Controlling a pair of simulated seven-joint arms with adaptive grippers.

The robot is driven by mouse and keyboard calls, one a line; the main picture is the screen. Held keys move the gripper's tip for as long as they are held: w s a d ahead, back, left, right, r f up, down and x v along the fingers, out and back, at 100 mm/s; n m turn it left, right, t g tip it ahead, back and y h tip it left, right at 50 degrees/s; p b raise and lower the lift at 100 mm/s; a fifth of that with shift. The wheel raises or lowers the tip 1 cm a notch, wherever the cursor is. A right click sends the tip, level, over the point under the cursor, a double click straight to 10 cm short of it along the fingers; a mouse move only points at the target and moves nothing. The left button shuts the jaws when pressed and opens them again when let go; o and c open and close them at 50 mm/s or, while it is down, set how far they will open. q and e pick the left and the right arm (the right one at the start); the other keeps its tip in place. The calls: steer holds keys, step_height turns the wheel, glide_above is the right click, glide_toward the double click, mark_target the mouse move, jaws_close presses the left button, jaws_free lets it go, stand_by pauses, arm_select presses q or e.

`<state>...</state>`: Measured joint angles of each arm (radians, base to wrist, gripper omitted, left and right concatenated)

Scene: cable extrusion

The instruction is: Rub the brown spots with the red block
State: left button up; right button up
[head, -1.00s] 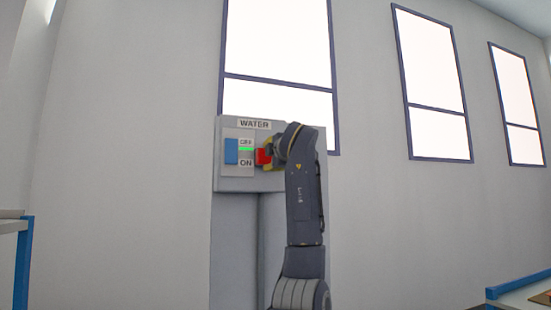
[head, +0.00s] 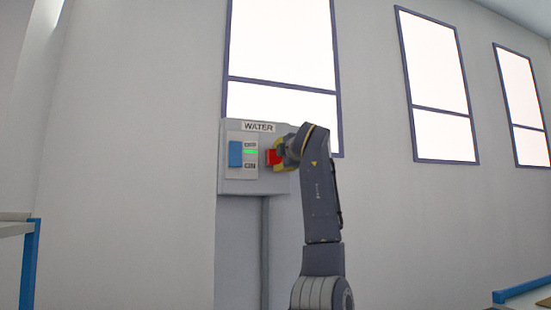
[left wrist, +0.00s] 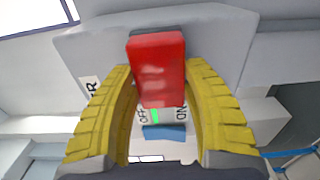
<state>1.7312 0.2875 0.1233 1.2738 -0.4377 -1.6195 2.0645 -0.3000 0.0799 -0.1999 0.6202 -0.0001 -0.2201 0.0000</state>
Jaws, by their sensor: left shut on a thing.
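My left gripper (head: 279,155) has yellow fingers and is shut on the red block (head: 272,156), in front of the grey WATER panel (head: 280,183). In the left wrist view the red block (left wrist: 157,68) stands between the two yellow fingertips (left wrist: 160,85), with the panel behind it. I cannot tell whether the block touches the panel. No brown spots can be made out on the parts in view. My right gripper is not in view.
The panel carries a blue switch (head: 235,154), OFF and ON labels and a lit green light (head: 251,152). A blue-edged table (head: 522,290) shows at the lower right, and a blue post (head: 30,265) under a pale top at the left. Windows line the wall.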

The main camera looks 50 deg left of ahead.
mark_target(272, 157)
arm_select(q)
steer(key=shift+w+d, duration=0.25)
steer(key=shift+w, duration=0.35)
steer(key=shift+w+d, duration=0.3)
steer(key=shift+w, duration=0.35)
steer(key=shift+w+d, duration=0.25)
steer(key=shift+w, duration=0.35)
steer(key=shift+s+a, duration=0.45)
steer(key=shift+s, duration=0.6)
steer(key=shift+s+a, duration=0.5)
steer(key=shift+s, duration=0.55)
steer(key=shift+s+a, duration=0.45)
steer(key=shift+s, duration=0.6)
steer(key=shift+s, duration=0.1)
